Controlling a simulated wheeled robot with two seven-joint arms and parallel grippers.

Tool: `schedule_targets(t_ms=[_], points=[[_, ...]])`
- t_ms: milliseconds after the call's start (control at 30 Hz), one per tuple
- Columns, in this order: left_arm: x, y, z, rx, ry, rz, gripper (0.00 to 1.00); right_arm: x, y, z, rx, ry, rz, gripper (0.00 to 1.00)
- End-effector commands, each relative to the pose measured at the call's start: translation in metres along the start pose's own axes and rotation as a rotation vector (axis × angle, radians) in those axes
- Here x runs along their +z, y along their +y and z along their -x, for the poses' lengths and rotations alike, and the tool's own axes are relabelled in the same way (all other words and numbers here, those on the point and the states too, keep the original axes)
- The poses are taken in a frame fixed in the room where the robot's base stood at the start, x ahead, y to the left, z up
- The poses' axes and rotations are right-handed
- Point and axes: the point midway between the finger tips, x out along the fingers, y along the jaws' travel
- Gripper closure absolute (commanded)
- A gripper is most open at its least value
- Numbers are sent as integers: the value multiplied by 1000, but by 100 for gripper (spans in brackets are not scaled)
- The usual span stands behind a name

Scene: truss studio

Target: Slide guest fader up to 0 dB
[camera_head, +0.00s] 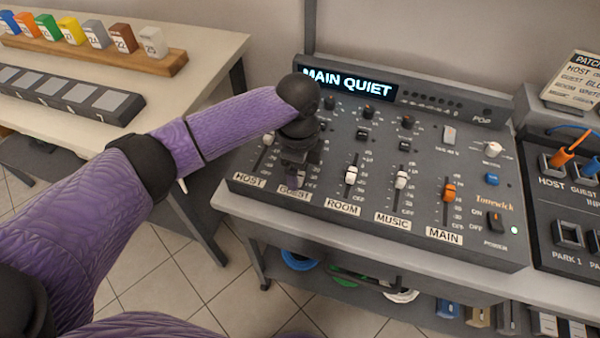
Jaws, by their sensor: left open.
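The grey mixer (330,205) stands on a table, with a lit display (347,84) reading "MAIN QUIET". Its faders are labelled HOST, GUEST, ROOM, MUSIC and MAIN. My left gripper (294,180) points down over the GUEST channel, just above the GUEST label (291,194). It is open, and it hides the guest fader and most of its slot, so I cannot tell the cap's position or whether the fingers touch it. My right gripper is not in view.
White room fader (351,175), white music fader (401,179) and orange main fader (449,190) stand to the right. A power switch (495,222) is at the mixer's right. A side table (203,50) holds coloured numbered blocks.

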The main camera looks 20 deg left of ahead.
Motion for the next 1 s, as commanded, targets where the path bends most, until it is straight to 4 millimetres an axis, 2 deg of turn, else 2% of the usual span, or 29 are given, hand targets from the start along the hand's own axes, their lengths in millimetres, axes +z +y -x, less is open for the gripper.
schedule_targets(t_ms=[33, 100, 400, 767, 1000], points=[[0, 0, -10, 2, 0, 0, 21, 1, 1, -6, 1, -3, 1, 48], [0, 0, -16, 0, -1, -1, 21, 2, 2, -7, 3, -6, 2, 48], [0, 0, -17, -2, 0, -1, 23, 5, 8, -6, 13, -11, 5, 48], [0, 0, -17, -2, 0, 0, 99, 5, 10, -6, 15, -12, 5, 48], [0, 0, -17, -2, 0, 0, 100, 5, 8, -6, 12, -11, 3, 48]])
